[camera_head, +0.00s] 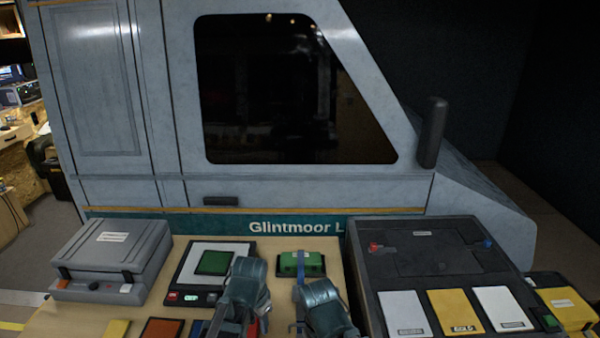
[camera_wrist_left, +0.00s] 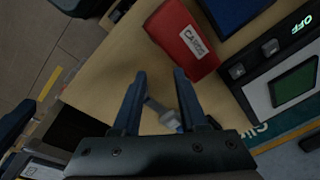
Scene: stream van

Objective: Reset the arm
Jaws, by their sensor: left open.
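My left gripper (camera_wrist_left: 157,78) shows in the left wrist view with its two dark fingers apart. A small grey piece (camera_wrist_left: 163,112) shows between and below the fingers; I cannot tell what it is, and nothing looks clamped. In the head view my left arm (camera_head: 247,284) reaches over the front of the table, just below the scale.
A grey case (camera_head: 113,255) stands left, another green block (camera_head: 312,265) right. A dark panel (camera_head: 377,262) holds white and yellow cards. A red box (camera_wrist_left: 185,38) lies near the left fingers. The van wall (camera_head: 110,190) closes the back.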

